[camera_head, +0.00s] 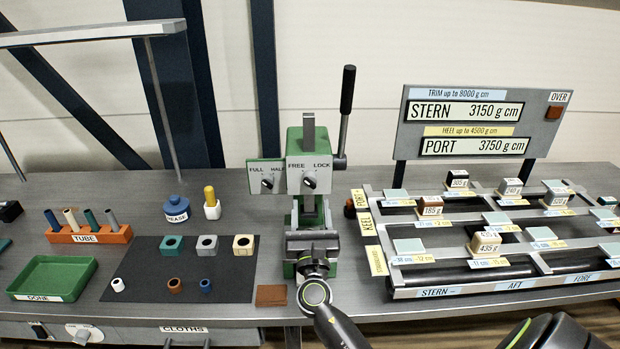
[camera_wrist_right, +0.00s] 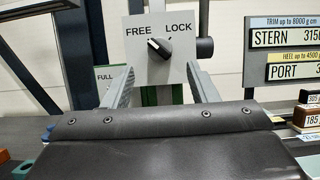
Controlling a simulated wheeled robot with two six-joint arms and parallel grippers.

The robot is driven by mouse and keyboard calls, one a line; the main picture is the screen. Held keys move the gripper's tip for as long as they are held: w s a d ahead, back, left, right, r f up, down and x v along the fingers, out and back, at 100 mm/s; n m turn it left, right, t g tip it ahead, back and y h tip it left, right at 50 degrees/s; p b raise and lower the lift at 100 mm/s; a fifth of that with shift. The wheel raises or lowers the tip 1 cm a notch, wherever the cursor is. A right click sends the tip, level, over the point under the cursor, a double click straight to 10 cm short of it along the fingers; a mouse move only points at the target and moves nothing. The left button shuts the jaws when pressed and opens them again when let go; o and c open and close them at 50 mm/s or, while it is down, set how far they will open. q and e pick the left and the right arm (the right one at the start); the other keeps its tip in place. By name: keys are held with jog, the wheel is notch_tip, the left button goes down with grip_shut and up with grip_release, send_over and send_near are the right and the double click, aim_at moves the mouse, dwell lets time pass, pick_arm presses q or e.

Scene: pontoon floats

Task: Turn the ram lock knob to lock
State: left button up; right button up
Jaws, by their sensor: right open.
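The ram lock knob (camera_head: 310,182) is a small dark knob on a pale plate marked FREE and LOCK, on the front of the green press (camera_head: 294,142). In the right wrist view the knob (camera_wrist_right: 159,47) has its light pointer tilted up and left, towards FREE. My right gripper (camera_head: 311,222) is in front of the press, below the knob plate. In the wrist view its two grey fingers (camera_wrist_right: 160,84) are apart, with nothing between them; the knob shows beyond and above them, apart from them. My left gripper is not in view.
A second knob plate marked FULL and HALF (camera_head: 266,179) sits just left. The press lever (camera_head: 346,100) rises at the right. The float rack (camera_head: 400,292) with weights fills the right side. A dark mat (camera_head: 140,285) with coloured rings and a green tray (camera_head: 52,277) lie left.

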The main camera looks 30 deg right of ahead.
aim_at(310, 186)
jog(key=p+x, duration=0.1)
jog(key=x, duration=0.5)
jog(key=shift+d+p, duration=0.1)
jog(key=shift+p, duration=0.3)
jog(key=c, duration=1)
